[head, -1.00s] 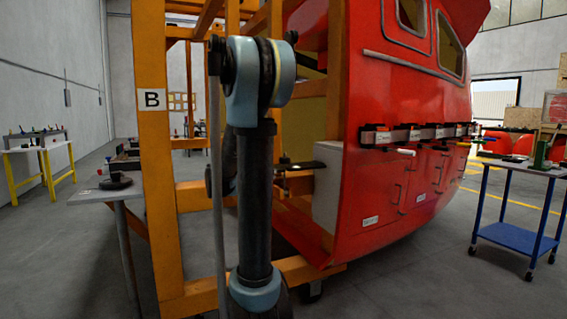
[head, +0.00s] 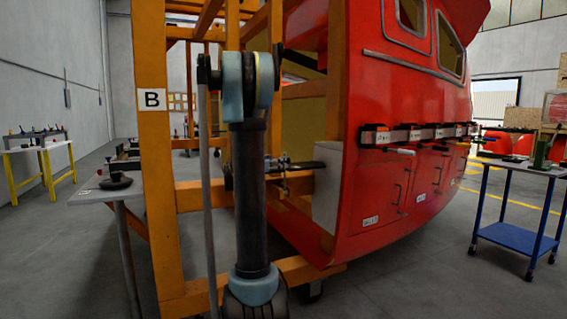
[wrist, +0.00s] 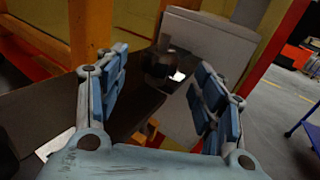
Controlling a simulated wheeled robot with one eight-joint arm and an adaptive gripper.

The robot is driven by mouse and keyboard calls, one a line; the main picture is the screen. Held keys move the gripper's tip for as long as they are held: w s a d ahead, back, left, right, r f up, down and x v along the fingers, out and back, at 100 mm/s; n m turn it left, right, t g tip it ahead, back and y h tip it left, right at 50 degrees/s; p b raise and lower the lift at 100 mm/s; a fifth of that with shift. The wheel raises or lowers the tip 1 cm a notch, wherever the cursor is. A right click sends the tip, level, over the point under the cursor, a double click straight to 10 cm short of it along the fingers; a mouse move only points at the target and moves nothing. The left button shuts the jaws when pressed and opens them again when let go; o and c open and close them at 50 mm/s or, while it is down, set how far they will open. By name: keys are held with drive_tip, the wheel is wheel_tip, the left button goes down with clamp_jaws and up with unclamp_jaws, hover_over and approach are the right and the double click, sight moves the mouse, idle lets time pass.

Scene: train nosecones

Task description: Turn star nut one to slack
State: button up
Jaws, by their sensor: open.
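In the wrist view a dark knob-like piece (wrist: 160,64), which may be star nut one, stands between the fingers of my gripper (wrist: 161,58), on or beside a dark flat bar (wrist: 128,108). The fingers with blue pads are spread, one on each side of it, and no contact shows. Its shape is too dark to make out star lobes. In the head view a dark bar with clamp-like hardware (head: 303,165) sits at the grey box on the frame. My arm hides part of this spot, and I cannot make out the gripper there.
The orange frame post (head: 151,200) marked B and the red nosecone shell (head: 385,190) stand close around my arm. The grey box (wrist: 207,45) is just behind the knob. A small grey table (head: 98,190) is at left, a blue trolley (head: 515,238) at right.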

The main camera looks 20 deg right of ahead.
drive_tip(key=x, duration=0.7)
drive_tip(key=shift+w+d, duration=0.15)
drive_tip(key=shift+d, duration=0.05)
drive_tip(key=c, duration=1.1)
